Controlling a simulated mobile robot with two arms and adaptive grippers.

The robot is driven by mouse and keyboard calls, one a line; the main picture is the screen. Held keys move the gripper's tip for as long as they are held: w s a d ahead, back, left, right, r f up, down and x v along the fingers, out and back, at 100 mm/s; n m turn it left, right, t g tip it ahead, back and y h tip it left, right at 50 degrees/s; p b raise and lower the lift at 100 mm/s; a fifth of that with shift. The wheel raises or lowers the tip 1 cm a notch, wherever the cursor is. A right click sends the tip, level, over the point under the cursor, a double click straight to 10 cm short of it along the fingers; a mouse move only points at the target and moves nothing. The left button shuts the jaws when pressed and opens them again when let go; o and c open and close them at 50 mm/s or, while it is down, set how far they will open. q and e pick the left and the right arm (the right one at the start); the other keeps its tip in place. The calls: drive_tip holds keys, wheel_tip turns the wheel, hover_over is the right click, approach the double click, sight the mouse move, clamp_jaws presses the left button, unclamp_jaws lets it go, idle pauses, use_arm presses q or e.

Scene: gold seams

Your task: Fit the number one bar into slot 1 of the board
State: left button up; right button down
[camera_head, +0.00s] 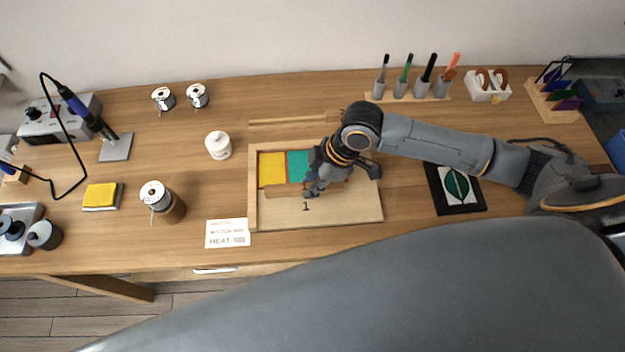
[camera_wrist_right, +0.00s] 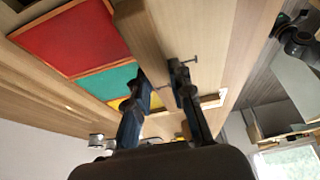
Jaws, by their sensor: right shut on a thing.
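The board (camera_head: 345,213) is a shallow wooden tray with coloured panels at the back and a bare wooden strip in front, marked with a black 1 (camera_head: 306,206). My right gripper (camera_head: 316,187) is over the board, shut on a plain wooden bar (camera_head: 282,191). In the right wrist view the bar (camera_wrist_right: 143,35) runs between the two fingers (camera_wrist_right: 162,80), along the border of the panels and the bare strip. The mark (camera_wrist_right: 188,60) lies beside the right finger there. I cannot tell whether the bar touches the board. My left gripper is out of view.
A yellow panel (camera_head: 271,170) and a teal panel (camera_head: 297,165) show left of my gripper; a red panel (camera_wrist_right: 70,38) shows in the wrist view. A printed card (camera_head: 228,233) lies left of the board, a black-framed leaf picture (camera_head: 456,187) right. Spools and a white jar (camera_head: 218,146) stand left.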

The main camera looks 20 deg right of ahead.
drive_tip(key=shift+s+f+p, duration=0.15)
drive_tip(key=shift+f+p, duration=0.05)
drive_tip(key=shift+p, duration=0.2)
idle(0.4)
drive_tip(key=c, duration=1.2)
unclamp_jaws()
drive_tip(key=shift+o, duration=0.5)
drive_tip(key=shift+d, duration=0.1)
drive_tip(key=o, duration=0.5)
drive_tip(key=shift+r, duration=0.1)
drive_tip(key=shift+r, duration=0.1)
